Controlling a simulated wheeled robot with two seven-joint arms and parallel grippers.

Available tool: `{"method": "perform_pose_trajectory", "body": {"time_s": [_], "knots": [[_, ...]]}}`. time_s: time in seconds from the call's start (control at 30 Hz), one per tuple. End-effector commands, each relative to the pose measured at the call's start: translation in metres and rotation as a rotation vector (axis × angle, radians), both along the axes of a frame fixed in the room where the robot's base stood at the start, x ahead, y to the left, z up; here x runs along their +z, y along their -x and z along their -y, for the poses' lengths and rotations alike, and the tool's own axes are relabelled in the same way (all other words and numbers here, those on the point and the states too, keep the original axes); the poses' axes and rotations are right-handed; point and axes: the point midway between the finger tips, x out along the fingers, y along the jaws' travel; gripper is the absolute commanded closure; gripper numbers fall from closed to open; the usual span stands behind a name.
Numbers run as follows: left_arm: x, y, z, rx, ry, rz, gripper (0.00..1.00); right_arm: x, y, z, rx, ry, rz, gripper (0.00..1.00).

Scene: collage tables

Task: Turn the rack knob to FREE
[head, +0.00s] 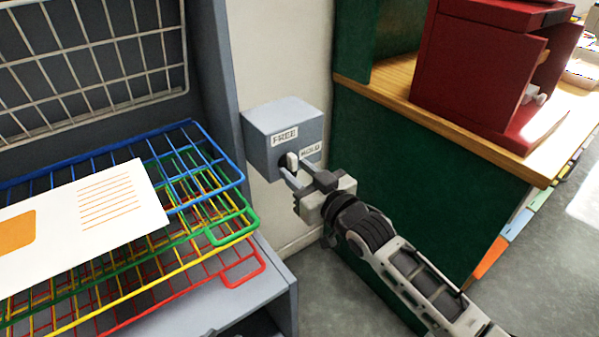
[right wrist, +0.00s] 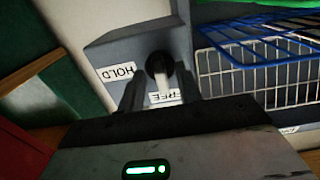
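The rack knob (head: 292,160) has a pale lever on a dark round base, on the front of a grey-blue box (head: 262,120). A FREE label (head: 284,136) sits above the knob and a HOLD label (head: 311,150) to its right. In the right wrist view the pale lever (right wrist: 162,92) overlaps part of the upside-down FREE label (right wrist: 175,97). My right gripper (head: 306,177) is at the knob, its fingers open on either side of it; the wrist view shows gaps beside the lever (right wrist: 158,97). I cannot tell whether a finger touches it. My left gripper is not in view.
A rack of coloured wire shelves (head: 225,205) stands left of the box, with a white card (head: 110,205) on top. A green cabinet (head: 400,165) with a wooden top and a red unit (head: 480,65) stand to the right. Grey floor shows at lower right.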

Motion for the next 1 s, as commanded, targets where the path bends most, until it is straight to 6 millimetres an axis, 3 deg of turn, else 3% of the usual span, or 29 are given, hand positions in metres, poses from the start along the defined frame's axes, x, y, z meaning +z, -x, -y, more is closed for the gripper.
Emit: {"method": "perform_pose_trajectory", "body": {"time_s": [0.17, 0.33, 0.8, 1.0], "knots": [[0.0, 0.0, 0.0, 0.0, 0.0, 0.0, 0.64, 0.0, 0.001, 0.0, 0.0, -0.002, -0.001, 0.65], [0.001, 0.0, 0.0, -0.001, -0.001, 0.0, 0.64, -0.001, 0.014, 0.01, -0.001, -0.002, -0.003, 0.65], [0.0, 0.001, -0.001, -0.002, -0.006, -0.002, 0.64, -0.002, 0.101, 0.073, 0.0, 0.002, -0.004, 0.65], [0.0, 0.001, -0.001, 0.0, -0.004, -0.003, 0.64, -0.001, 0.123, 0.09, -0.001, 0.001, -0.001, 0.65]]}}
